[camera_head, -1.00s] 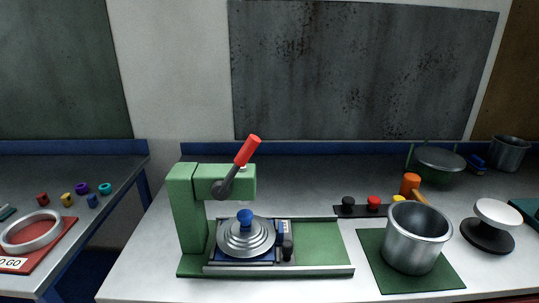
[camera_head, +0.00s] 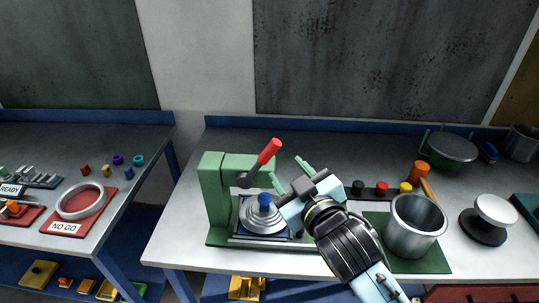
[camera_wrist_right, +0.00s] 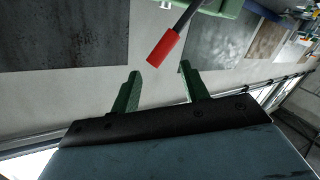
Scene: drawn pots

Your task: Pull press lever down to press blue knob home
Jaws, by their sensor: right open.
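The green press (camera_head: 213,196) stands on the table with its lever raised; the red lever grip (camera_head: 269,151) points up and to the right. The blue knob (camera_head: 264,198) sits on top of a round stepped metal lid (camera_head: 262,215) below the press head. My right gripper (camera_head: 291,175) is open and empty, just right of the lever and apart from it. In the right wrist view the red grip (camera_wrist_right: 165,48) lies beyond the gap between the green fingertips (camera_wrist_right: 159,72). My left gripper is not in view.
A metal pot (camera_head: 411,230) stands on a green mat right of my right arm. Black, red and yellow knobs (camera_head: 382,188) line a rack behind. A white-topped stand (camera_head: 494,213) is farther right. A side table holds a NO GO tray (camera_head: 97,222).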

